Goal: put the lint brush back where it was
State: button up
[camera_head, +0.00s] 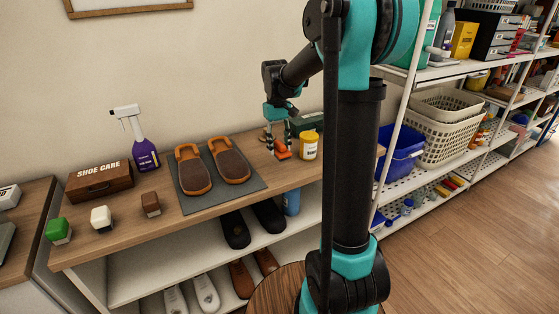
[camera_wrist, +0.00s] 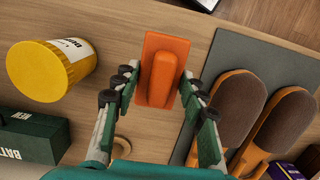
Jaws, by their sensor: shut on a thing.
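The lint brush (camera_wrist: 165,72) is an orange block with a raised, rounded grip. It is between the fingertips of my gripper (camera_wrist: 160,85), which is shut on it. In the head view the brush (camera_head: 283,154) shows as a small orange shape under my gripper (camera_head: 279,142), low over the wooden shelf top (camera_head: 262,160). Whether it touches the wood cannot be told. It is between the grey mat with orange-brown slippers and a yellow tub. My fingers partly cover it in the head view.
The yellow tub (camera_head: 308,146) stands close right of my gripper, with a dark green box (camera_wrist: 30,135) beside it. The grey mat (camera_head: 250,183) holds slippers (camera_head: 193,172). A purple spray bottle (camera_head: 145,152), a shoe care box (camera_head: 100,182) and small blocks stand farther left.

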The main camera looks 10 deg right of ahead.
aim_at(278, 141)
jog(key=shift+f, duration=3.1)
jog(key=shift+f, duration=0.1)
jog(key=o, duration=1.3)
jog(key=r, duration=0.4)
jog(key=w+r, duration=0.1)
jog(key=r, duration=0.7)
jog(key=shift+w+a, duration=0.2)
jog(key=shift+w, duration=0.05)
jog(key=s+d+f+m+t, duration=0.1)
jog(key=s+f+t, duration=0.1)
jog(key=s+f, duration=0.3)
jog(key=s+d+f+m+t, duration=0.1)
jog(key=s+d+f+t, duration=0.1)
jog(key=s+f, duration=0.4)
jog(key=s+d+f+m+t, duration=0.1)
jog(key=s+f, duration=0.5)
jog(key=s, duration=0.7)
jog(key=shift+d+m+t, duration=0.25)
jog(key=shift+m+t, duration=0.05)
jog(key=shift+t, duration=0.1)
